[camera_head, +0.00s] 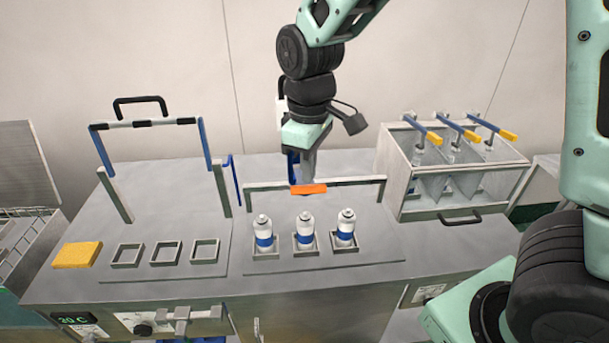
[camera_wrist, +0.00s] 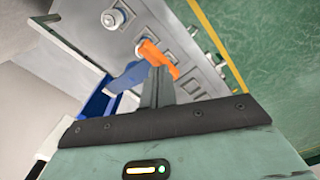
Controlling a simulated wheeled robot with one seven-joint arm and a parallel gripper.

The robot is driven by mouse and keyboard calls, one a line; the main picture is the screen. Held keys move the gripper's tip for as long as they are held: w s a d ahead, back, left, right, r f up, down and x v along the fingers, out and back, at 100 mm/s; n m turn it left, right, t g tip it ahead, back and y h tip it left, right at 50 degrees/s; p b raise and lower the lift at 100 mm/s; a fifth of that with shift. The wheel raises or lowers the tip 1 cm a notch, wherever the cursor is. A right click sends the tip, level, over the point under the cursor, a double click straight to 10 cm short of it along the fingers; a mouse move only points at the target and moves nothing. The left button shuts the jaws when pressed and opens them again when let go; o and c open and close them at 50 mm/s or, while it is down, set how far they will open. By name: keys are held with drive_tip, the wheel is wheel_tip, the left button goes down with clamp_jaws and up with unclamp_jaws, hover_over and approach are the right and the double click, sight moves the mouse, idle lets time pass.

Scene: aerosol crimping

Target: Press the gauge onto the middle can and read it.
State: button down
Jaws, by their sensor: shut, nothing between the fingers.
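Three white cans with blue bands stand upright in square holders in the head view: a left can (camera_head: 263,235), the middle can (camera_head: 305,232) and a right can (camera_head: 346,229). My gripper (camera_head: 307,178) is shut and points down, behind and above the middle can, apart from it. An orange bar (camera_head: 309,189) shows at its fingertips; the wrist view also shows this orange bar (camera_wrist: 157,58) beside a blue piece (camera_wrist: 130,78). I cannot tell whether they touch the fingers. One can (camera_wrist: 115,17) shows in the wrist view. I cannot make out the gauge for certain.
A grey rail (camera_head: 350,182) stands behind the cans. At left are empty square frames (camera_head: 165,252), a yellow block (camera_head: 77,255) and a blue-sided upright frame (camera_head: 100,150). At right is a clear-walled box (camera_head: 405,180) with blue, yellow-tipped levers (camera_head: 463,129).

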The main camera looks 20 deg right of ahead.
drive_tip(key=shift+f, duration=0.15)
drive_tip(key=shift+f+b, duration=0.65)
drive_tip(key=shift+f, duration=0.2)
wheel_tip(320, 180, down, 9)
drive_tip(key=s+b, duration=0.2)
drive_tip(key=b, duration=0.4)
drive_tip(key=shift+a+r, duration=0.15)
drive_tip(key=shift+a, duration=0.15)
idle(0.4)
idle(0.5)
drive_tip(key=r+p, duration=0.4)
drive_tip(key=r, duration=0.1)
drive_tip(key=w+r+p, duration=0.1)
drive_tip(key=r+p, duration=0.3)
drive_tip(key=w+r+p, duration=0.1)
drive_tip(key=r+p, duration=0.3)
drive_tip(key=r, duration=0.1)
drive_tip(key=shift+d+r+p, duration=0.3)
drive_tip(key=shift+p, duration=0.05)
drive_tip(key=shift+f, duration=0.15)
